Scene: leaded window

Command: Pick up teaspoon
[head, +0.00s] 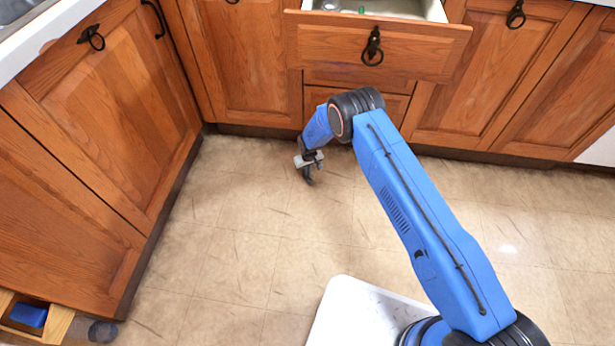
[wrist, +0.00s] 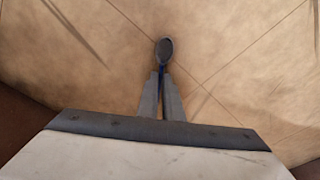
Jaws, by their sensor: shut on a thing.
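My gripper (head: 309,178) hangs pointing down over the floor, in front of the far cabinets and below the pulled-out drawer. In the wrist view its two fingers (wrist: 161,78) are shut on the teaspoon (wrist: 164,50). The spoon's dark oval bowl sticks out past the fingertips. A thin blue part of its handle shows between the fingers, and the rest of the handle is hidden. In the head view the spoon is too small to tell apart from the fingers.
A wooden drawer (head: 335,42) stands open at the back, with small items inside, one green. At lower left another open drawer (head: 56,325) holds a blue thing (head: 29,315). A dark round thing (head: 102,331) lies beside it. The tiled floor (head: 240,250) between is clear.

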